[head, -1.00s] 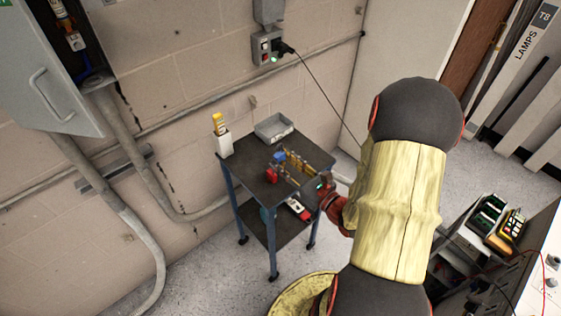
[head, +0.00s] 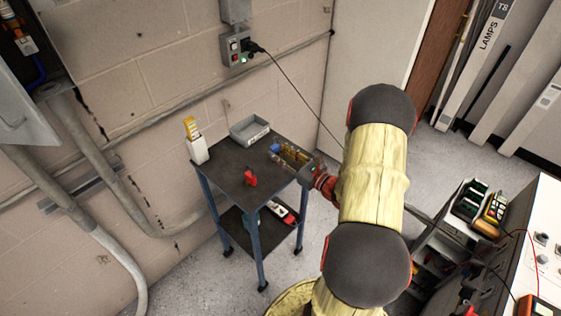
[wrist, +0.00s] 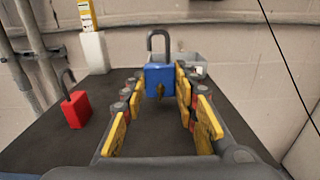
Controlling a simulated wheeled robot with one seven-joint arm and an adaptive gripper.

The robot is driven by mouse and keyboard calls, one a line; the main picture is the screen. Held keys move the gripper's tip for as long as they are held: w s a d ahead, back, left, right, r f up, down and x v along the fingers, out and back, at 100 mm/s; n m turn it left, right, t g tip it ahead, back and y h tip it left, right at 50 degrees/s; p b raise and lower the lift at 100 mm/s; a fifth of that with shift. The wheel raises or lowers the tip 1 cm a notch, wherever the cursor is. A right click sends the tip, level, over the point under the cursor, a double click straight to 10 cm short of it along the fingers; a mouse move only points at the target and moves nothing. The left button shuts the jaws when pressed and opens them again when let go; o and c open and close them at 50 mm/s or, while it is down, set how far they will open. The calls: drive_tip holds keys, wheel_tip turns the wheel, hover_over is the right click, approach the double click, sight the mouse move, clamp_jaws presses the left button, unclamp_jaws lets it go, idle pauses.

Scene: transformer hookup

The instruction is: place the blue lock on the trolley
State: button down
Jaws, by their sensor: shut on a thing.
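The blue lock (wrist: 159,78) is upright between the far ends of my gripper's yellow-padded fingers in the wrist view, shackle up and keyhole side facing the camera. In the head view the blue lock (head: 275,148) is small, at the tip of my gripper (head: 284,153), over the right part of the trolley's dark top (head: 228,172). My gripper (wrist: 165,85) is shut on the lock. I cannot tell whether the lock's base touches the top. A red lock (wrist: 75,109) stands apart to the left; it also shows in the head view (head: 250,177).
A grey tray (head: 249,130) sits at the trolley's back, and a white holder with a yellow item (head: 197,147) at its back left corner. A red and white item (head: 282,213) lies on the lower shelf. A cable (head: 300,88) hangs from the wall socket.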

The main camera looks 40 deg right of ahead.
drive_tip(key=shift+w+d+f+b, duration=0.15)
drive_tip(key=shift+f+b, duration=0.15)
drive_tip(key=shift+f, duration=0.65)
drive_tip(key=shift+d+f+b, duration=0.1)
drive_tip(key=shift+f+b, duration=0.15)
drive_tip(key=shift+f, duration=0.65)
drive_tip(key=shift+f, duration=0.2)
drive_tip(key=c, duration=1.5)
unclamp_jaws()
drive_tip(key=shift+o, duration=0.6)
